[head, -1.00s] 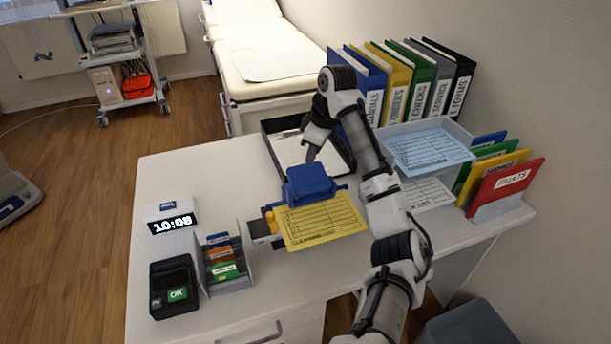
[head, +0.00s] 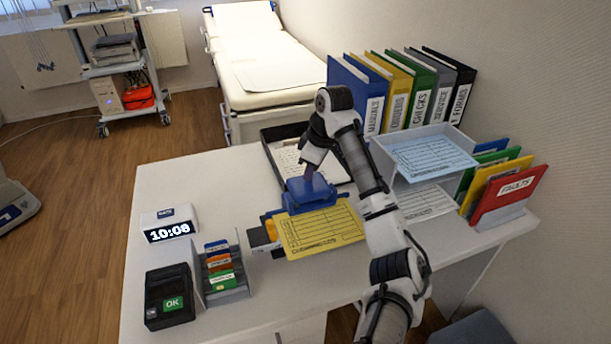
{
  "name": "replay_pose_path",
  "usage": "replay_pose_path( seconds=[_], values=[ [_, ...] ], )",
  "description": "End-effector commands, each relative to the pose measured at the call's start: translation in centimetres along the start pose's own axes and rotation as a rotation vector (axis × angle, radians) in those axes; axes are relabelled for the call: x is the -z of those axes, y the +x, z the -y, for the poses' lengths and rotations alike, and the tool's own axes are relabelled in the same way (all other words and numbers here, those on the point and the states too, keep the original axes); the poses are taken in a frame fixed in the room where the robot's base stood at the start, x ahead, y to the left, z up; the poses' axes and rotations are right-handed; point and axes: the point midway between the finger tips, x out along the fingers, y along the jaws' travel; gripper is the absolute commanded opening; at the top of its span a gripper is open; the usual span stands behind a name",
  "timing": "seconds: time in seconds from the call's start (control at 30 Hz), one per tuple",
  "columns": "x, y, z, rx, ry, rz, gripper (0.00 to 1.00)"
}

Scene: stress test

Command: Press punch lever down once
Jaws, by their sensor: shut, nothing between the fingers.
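The blue hole punch (head: 308,195) stands on the white desk, its blue lever on top. A yellow form (head: 318,230) lies at its near side, with its far edge at the punch. My gripper (head: 311,172) is shut and empty. It points down onto the top of the blue lever and appears to touch it. The lever looks low, close to the punch body. The fingertips are small and partly dark, so the exact contact point is hard to see.
A black tray (head: 267,139) with paper sits behind the punch. A white letter tray (head: 388,157) and upright folders (head: 508,194) stand to the right, binders (head: 425,95) behind. A card holder (head: 232,291), clock (head: 170,232) and black terminal (head: 169,312) stand left.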

Motion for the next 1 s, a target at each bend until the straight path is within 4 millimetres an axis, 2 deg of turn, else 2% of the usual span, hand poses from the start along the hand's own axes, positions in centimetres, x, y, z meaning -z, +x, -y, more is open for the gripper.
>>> replay_pose_path(
  seconds=[0.07, 0.33, 0.67, 0.77, 1.0],
  values=[
    [-0.5, 0.3, 0.1, 0.010, 0.006, 0.008, 0.00],
    [-3.1, -1.4, 0.0, 0.010, 0.011, 0.009, 0.00],
    [-3.1, -1.6, 0.0, 0.006, 0.008, 0.008, 0.00],
    [-3.0, -2.5, -0.1, 0.005, 0.006, 0.008, 0.00],
    [-3.0, -7.4, -0.1, 0.000, 0.006, 0.009, 0.00]
  ],
)
